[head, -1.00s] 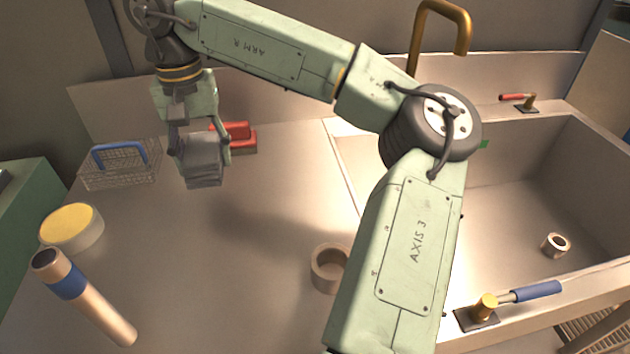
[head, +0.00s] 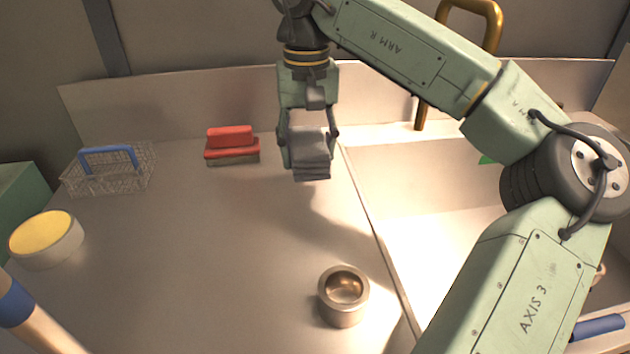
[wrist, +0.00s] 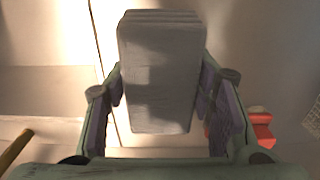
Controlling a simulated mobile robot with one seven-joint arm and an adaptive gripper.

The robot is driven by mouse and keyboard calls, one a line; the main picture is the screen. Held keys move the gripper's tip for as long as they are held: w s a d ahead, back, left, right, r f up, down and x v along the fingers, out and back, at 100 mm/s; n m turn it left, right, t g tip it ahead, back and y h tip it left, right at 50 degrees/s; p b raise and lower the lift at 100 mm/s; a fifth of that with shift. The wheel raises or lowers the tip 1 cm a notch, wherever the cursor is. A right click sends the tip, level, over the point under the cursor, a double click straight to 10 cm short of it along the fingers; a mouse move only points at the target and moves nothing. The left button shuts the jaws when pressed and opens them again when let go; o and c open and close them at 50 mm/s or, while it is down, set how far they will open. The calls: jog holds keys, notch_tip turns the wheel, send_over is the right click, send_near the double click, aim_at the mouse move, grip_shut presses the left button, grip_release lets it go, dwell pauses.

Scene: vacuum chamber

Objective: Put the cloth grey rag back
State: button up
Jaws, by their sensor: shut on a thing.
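The grey rag (head: 311,160) is a folded cloth block held between the fingers of my gripper (head: 309,136). In the wrist view the rag (wrist: 160,75) sits between both fingers of my gripper (wrist: 165,110) and shows several folded layers at its far end. My gripper points down and is shut on it. The rag hangs above the counter, near the left edge of the sink and to the right of the red brush, with its shadow on the counter below.
A red brush or block (head: 231,147) lies at the back of the counter (head: 200,240). A wire basket with a blue handle (head: 108,168) and a yellow-topped round tub (head: 46,240) stand left. A metal cup (head: 343,297) stands in front. The sink (head: 400,190) lies right.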

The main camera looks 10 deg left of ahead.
aim_at(308, 141)
jog(key=shift+f, duration=3.1)
jog(key=shift+f, duration=0.15)
jog(key=o, duration=1.1)
notch_tip(308, 141, up, 12)
jog(key=shift+r, duration=0.15)
